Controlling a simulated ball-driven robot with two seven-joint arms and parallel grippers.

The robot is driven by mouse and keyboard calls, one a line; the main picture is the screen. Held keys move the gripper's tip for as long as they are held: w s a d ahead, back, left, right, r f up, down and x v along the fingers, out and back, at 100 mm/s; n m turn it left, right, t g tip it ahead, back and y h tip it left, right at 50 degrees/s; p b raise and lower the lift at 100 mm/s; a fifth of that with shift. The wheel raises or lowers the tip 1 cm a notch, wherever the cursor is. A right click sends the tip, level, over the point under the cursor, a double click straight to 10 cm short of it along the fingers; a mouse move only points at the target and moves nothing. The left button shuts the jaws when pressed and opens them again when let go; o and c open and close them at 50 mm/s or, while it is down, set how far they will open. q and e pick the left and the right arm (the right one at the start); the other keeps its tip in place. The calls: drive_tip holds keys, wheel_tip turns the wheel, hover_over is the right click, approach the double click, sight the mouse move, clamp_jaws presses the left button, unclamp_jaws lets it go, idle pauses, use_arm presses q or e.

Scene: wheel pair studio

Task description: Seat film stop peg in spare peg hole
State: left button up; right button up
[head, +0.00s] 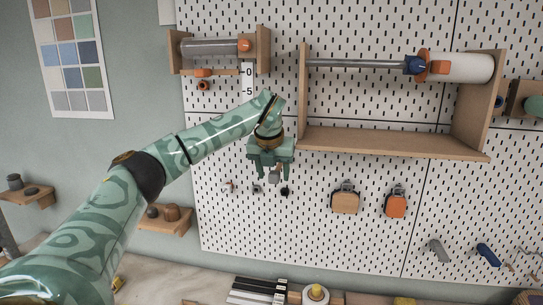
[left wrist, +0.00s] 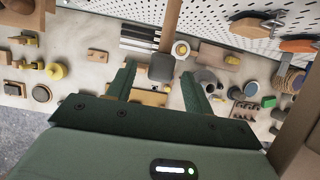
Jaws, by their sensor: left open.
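The grey head also shows under the gripper in the head view (head: 273,177). I cannot tell whether a finger touches it. The spare peg hole cannot be singled out among the board's holes. My right gripper is out of view.
A wooden shelf (head: 395,143) with a rod and white roll sits upper right. A smaller bracket (head: 262,50) holds a grey roll upper left. A cluttered bench (left wrist: 75,98) lies below.

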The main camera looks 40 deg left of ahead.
use_arm(q)
drive_tip(key=v, duration=1.5)
drive_tip(key=shift+s+r, duration=0.2)
drive_tip(key=shift+r, duration=0.1)
